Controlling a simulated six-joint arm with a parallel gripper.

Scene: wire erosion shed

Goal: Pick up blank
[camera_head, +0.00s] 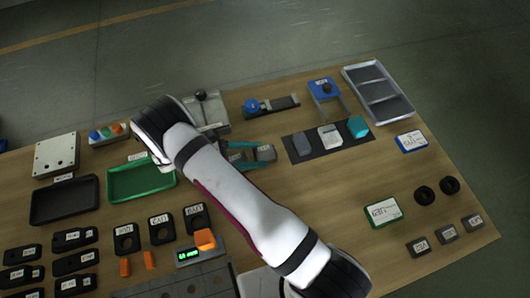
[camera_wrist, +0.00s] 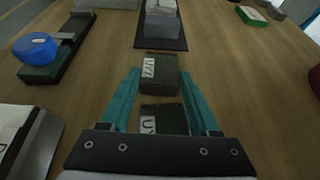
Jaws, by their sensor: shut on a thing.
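In the wrist view, my gripper (camera_wrist: 160,86) has teal fingers closed on the sides of a dark grey blank (camera_wrist: 160,77) with a white label at its left end. A second dark labelled block (camera_wrist: 166,119) shows nearer the palm between the fingers, partly hidden by the palm. Whether it touches the fingers I cannot tell. In the head view my gripper (camera_head: 262,153) is over the middle of the wooden table, and the held blank is hard to make out there. The blank's height above the table is unclear.
A dark mat (camera_head: 319,148) with several blocks lies just right of my gripper. A blue-knobbed fixture (camera_head: 252,105) stands behind it, also in the wrist view at left (camera_wrist: 37,47). A green tray (camera_head: 140,181) is at left. Bare table lies in front of the mat.

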